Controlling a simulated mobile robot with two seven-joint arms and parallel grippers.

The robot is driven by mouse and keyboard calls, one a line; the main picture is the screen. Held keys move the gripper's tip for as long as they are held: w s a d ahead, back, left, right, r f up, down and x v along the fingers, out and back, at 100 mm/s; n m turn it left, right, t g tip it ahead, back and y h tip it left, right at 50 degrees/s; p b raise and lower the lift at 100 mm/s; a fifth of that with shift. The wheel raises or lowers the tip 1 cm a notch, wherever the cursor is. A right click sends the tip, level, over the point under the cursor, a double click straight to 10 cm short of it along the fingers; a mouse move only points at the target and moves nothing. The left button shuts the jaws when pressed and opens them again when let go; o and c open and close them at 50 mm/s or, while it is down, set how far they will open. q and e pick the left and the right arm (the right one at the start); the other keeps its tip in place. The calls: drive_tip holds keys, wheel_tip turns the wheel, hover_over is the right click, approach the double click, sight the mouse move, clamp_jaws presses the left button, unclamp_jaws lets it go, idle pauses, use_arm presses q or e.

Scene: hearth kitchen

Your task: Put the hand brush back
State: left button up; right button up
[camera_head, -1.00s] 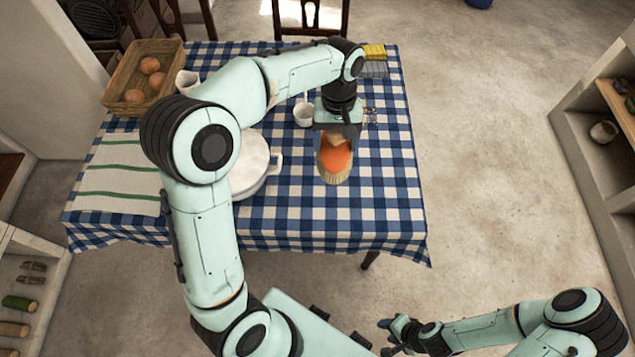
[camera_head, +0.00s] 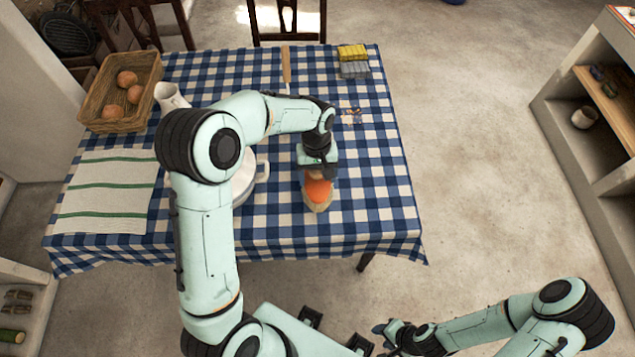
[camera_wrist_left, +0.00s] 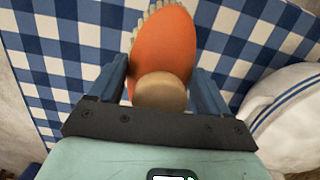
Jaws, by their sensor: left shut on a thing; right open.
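The hand brush (camera_head: 318,192) has an orange body, pale bristles and a light wooden handle end. My left gripper (camera_head: 317,174) is shut on it over the checked table. In the left wrist view the brush (camera_wrist_left: 165,50) sits between the two blue fingers of the left gripper (camera_wrist_left: 163,88), its orange part pointing away. I cannot tell whether the bristles touch the cloth. My right gripper (camera_head: 385,332) is open and empty, low in front of the table.
The table has a blue-and-white checked cloth (camera_head: 370,215). On it are a basket (camera_head: 95,105) with round brown items, a striped towel (camera_head: 110,190), a white pot (camera_head: 262,170), a white jug (camera_head: 170,97), and yellow and grey sponges (camera_head: 353,52). Shelves (camera_head: 565,110) stand at right.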

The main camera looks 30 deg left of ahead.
sight(318, 182)
use_arm(q)
drive_tip(key=shift+f, duration=2.15)
use_arm(e)
drive_tip(key=shift+f, duration=0.15)
use_arm(q)
drive_tip(key=shift+f, duration=0.1)
use_arm(e)
drive_tip(key=shift+s, duration=0.1)
use_arm(q)
drive_tip(key=o, duration=0.6)
drive_tip(key=shift+f, duration=0.15)
drive_tip(key=o, duration=0.4)
drive_tip(key=shift+c, duration=0.2)
use_arm(e)
drive_tip(key=shift+f, duration=0.1)
use_arm(q)
drive_tip(key=shift+r, duration=0.2)
drive_tip(key=shift+w+r, duration=0.1)
drive_tip(key=shift+r, duration=0.2)
drive_tip(key=r, duration=0.7)
drive_tip(key=w+a+r+p, duration=0.1)
drive_tip(key=r, duration=0.3)
drive_tip(key=shift+r, duration=0.2)
use_arm(e)
drive_tip(key=shift+w+r, duration=0.5)
drive_tip(key=shift+r, duration=0.3)
